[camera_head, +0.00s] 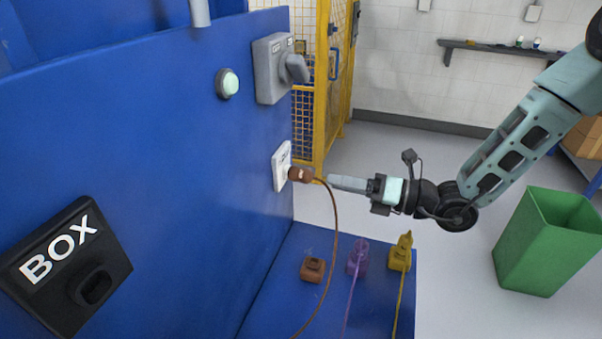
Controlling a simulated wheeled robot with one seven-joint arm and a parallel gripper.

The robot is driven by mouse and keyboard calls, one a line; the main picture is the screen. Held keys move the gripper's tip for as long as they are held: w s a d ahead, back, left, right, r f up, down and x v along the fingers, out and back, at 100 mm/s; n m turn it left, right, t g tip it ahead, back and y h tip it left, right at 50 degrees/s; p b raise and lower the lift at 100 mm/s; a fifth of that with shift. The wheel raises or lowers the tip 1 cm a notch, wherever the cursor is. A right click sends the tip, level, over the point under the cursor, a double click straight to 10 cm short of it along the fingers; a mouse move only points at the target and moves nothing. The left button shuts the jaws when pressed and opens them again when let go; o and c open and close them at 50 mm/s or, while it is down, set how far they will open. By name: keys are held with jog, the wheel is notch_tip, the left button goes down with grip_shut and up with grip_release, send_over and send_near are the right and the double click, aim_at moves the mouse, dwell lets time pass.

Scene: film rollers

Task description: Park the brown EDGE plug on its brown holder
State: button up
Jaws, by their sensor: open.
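The brown plug (301,174) sits in a white socket plate (281,165) on the blue panel. Its brown cable (334,240) hangs from it and runs down to the lower edge of the picture. The brown holder (312,269) stands empty on the blue shelf below, at the left of a row of holders. My gripper (331,183) is open and points left at the brown plug, a short way to its right and apart from it. The fingers overlap in this view, so the gap between them is hard to see.
A purple plug and holder (357,257) and a yellow plug and holder (400,252) stand right of the brown holder. A grey rotary switch (276,68), a pale button (228,83) and a black BOX unit (66,266) are on the panel. A green bin (548,243) stands right.

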aim_at(302, 175)
jog(key=shift+b+x, duration=0.65)
jog(key=shift+x, duration=3.85)
jog(key=shift+p, duration=0.55)
jog(key=c, duration=1)
jog(key=o, duration=1.5)
jog(key=shift+d, duration=0.1)
jog(key=b+v, duration=0.2)
jog(key=v, duration=1.5)
jog(key=shift+s+d, duration=0.1)
jog(key=shift+s, duration=0.05)
jog(key=shift+c, duration=0.4)
